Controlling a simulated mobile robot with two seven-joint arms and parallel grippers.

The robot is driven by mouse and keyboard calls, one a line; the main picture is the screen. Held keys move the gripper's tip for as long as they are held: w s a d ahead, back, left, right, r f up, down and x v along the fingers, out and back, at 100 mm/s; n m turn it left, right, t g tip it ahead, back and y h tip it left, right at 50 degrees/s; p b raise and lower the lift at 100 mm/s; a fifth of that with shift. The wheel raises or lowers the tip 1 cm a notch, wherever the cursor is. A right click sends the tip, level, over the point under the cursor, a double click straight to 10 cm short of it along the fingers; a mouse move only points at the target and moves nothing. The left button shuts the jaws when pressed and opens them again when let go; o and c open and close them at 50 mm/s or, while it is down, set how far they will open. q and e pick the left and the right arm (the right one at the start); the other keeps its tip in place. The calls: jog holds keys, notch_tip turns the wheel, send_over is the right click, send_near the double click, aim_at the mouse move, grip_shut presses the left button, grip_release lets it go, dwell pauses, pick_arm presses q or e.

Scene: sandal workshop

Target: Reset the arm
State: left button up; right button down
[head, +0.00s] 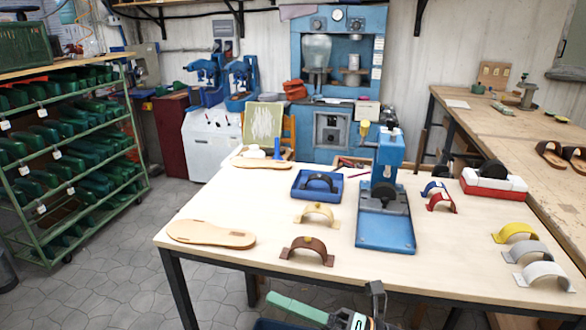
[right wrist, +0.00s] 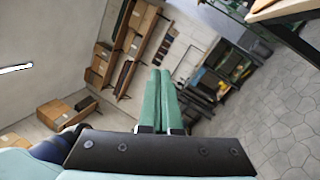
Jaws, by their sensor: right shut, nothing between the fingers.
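My right gripper (head: 274,299) is low at the bottom of the head view, in front of the workbench's near edge. Its green fingers point to the left in the head view. In the right wrist view the two green fingers (right wrist: 165,75) lie side by side, closed, with nothing between them. My left gripper is in neither view.
The workbench (head: 200,205) holds a sandal sole (head: 211,234), brown strap (head: 307,251), cream strap (head: 317,214), blue tray (head: 299,194), blue press (head: 385,233), and yellow strap (head: 514,231). A green shoe rack (head: 142,170) stands left. Floor (head: 110,255) between is clear.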

jog(key=w+d+f+m+t+h, duration=0.1)
jog(key=d+f+m+t+h, duration=0.5)
jog(key=m, duration=0.6)
jog(key=w+d+f+m+t+h, duration=0.1)
jog(key=d+f+m+t+h, duration=0.4)
jog(key=f+m, duration=0.5)
jog(key=s+d+f+m+g+h, duration=0.3)
jog(key=s+f+m, duration=0.3)
jog(key=s+f, duration=0.2)
jog(key=s+d+f+m+g+h+p, duration=0.1)
jog(key=s+d+f+m+g+h, duration=0.3)
jog(key=s+f+m, duration=0.3)
jog(key=shift+s+f+h, duration=0.3)
jog(key=shift+s+f, duration=0.05)
jog(key=shift+s, duration=0.4)
jog(key=c, duration=1.5)
grip_release()
jog(key=shift+d, duration=0.1)
